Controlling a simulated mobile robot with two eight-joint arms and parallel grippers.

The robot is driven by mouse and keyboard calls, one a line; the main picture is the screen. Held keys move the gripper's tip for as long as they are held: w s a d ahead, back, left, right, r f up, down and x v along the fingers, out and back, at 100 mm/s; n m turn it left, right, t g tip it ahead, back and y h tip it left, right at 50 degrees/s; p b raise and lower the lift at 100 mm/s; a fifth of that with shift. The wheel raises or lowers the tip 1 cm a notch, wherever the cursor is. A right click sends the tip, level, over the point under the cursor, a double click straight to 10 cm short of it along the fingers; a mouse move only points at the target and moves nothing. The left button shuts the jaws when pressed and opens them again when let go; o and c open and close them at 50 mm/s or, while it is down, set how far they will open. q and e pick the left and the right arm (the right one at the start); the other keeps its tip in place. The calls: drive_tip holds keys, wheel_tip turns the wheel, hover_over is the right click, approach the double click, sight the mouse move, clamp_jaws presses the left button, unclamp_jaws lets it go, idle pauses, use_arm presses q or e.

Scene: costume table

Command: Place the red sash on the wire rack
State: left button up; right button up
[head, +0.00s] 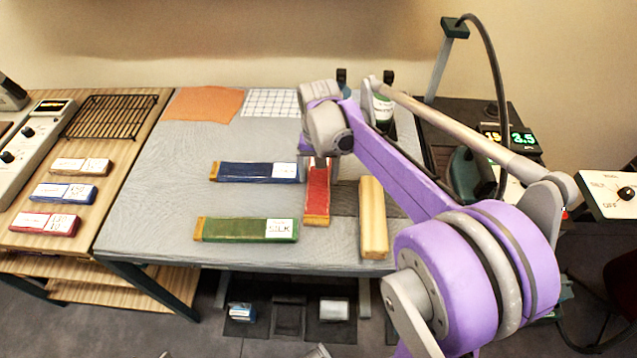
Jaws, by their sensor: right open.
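The red sash (317,200) is a long folded strip on the grey table, its length running from back to front. The wire rack (110,117) is a black grid lying on the wooden table at the back left. My right gripper (320,172) points down over the far end of the red sash and is open. My purple arm and wrist hide part of that end. I cannot tell whether the fingertips touch the sash. My left gripper is not in view.
A blue sash (240,172) and a green sash (240,230) lie left of the red one, a yellow one (373,215) right. An orange cloth (203,104) and a checked cloth (270,102) lie behind. Small labelled packs (63,192) sit left. The grey table's left part is clear.

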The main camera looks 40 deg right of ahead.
drive_tip(key=shift+f, duration=0.95)
drive_tip(key=shift+c, duration=0.3)
drive_tip(key=shift+r, duration=0.15)
drive_tip(key=c, duration=1.1)
